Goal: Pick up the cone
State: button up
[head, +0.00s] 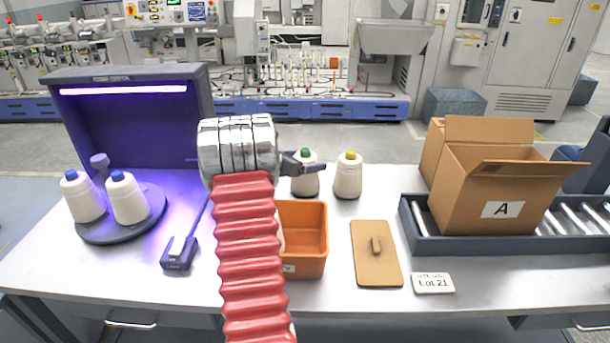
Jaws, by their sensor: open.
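A cream yarn cone with a green top (305,184) stands upright on the table behind the orange bin. A similar cone with a yellow top (348,178) stands just to its right. Two cones with blue tops, a left one (82,199) and a right one (128,201), stand on a round dark turntable (100,236) at the left. My gripper (318,164) is open, its dark fingers at the upper part of the green-topped cone and partly covering it. I cannot tell whether they touch it. My red sleeve and chrome wrist hide the table behind them.
An orange bin (314,215) is partly behind my arm, with something whitish at its left. An open box marked A (475,205) sits on a roller conveyor (572,238). A purple-lit hood (140,125) stands back left.

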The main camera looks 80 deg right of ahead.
jog(key=shift+c, duration=0.3)
jog(key=c, duration=1.7)
jog(key=shift+r, duration=0.15)
notch_tip(320, 180, up, 10)
jog(key=shift+f, duration=0.1)
dwell(0.4)
jog(key=shift+r, duration=10)
